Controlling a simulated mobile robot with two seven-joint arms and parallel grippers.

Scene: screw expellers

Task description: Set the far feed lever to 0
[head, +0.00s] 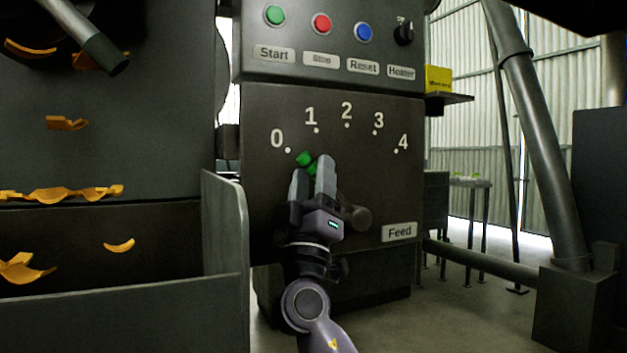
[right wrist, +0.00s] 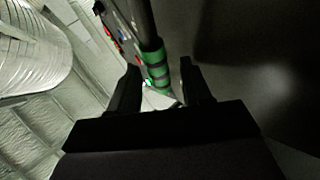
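The feed lever has a green grip (head: 305,158) whose end shows just past my right gripper's fingertips in the head view. It points up and left, near the dot of the 0 mark (head: 277,138). The rest of the lever is largely hidden behind my gripper. My right gripper (head: 313,166) is in front of the feed panel (head: 270,200). In the right wrist view, the green-banded grip (right wrist: 154,65) shows between the two spread fingertips (right wrist: 159,66), with gaps beside it. Whether a finger touches it, I cannot tell. My left gripper is not in view.
Start (head: 275,15), Stop (head: 321,24) and Reset (head: 363,32) buttons and a heater knob (head: 403,31) sit above the dial. A metal side wall (head: 226,225) stands left of the panel. A thick pipe (head: 545,140) stands at right.

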